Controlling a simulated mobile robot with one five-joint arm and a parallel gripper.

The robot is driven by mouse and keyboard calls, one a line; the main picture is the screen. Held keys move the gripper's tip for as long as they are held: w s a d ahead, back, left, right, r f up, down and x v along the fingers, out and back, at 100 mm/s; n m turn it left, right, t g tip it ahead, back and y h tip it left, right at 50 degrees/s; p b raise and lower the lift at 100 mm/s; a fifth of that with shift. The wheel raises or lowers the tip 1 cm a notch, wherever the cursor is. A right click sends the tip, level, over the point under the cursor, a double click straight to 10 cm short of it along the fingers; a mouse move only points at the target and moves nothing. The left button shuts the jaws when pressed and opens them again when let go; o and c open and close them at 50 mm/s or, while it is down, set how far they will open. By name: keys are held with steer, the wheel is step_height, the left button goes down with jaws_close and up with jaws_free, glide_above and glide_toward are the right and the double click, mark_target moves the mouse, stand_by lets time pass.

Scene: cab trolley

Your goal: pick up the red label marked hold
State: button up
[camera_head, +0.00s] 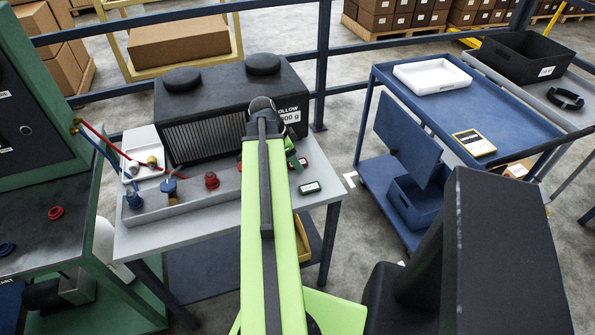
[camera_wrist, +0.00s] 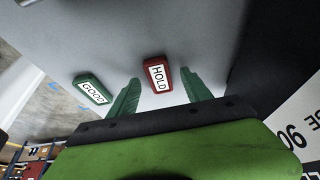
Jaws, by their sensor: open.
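The red label marked HOLD (camera_wrist: 157,76) lies flat on the grey tabletop, between the green fingers of my gripper (camera_wrist: 160,78) in the wrist view. The fingers are open, with a gap on both sides of the label. In the head view the red label (camera_head: 302,163) shows as a small piece by the gripper, partly hidden. My gripper (camera_head: 292,152) is mostly hidden behind my green arm there. I cannot tell how high the fingers are above the table.
A green label marked GOOD (camera_wrist: 90,90) lies left of the red one in the wrist view. A black box with a ribbed front (camera_head: 225,105) stands behind on the grey table (camera_head: 160,238). A blue trolley (camera_head: 415,85) stands at the right, apart from the table.

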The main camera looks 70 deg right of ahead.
steer(key=shift+s+f, duration=0.1)
steer(key=shift+f, duration=0.1)
jaws_close()
stand_by(0.3)
step_height(320, 180, up, 10)
steer(key=p, duration=1)
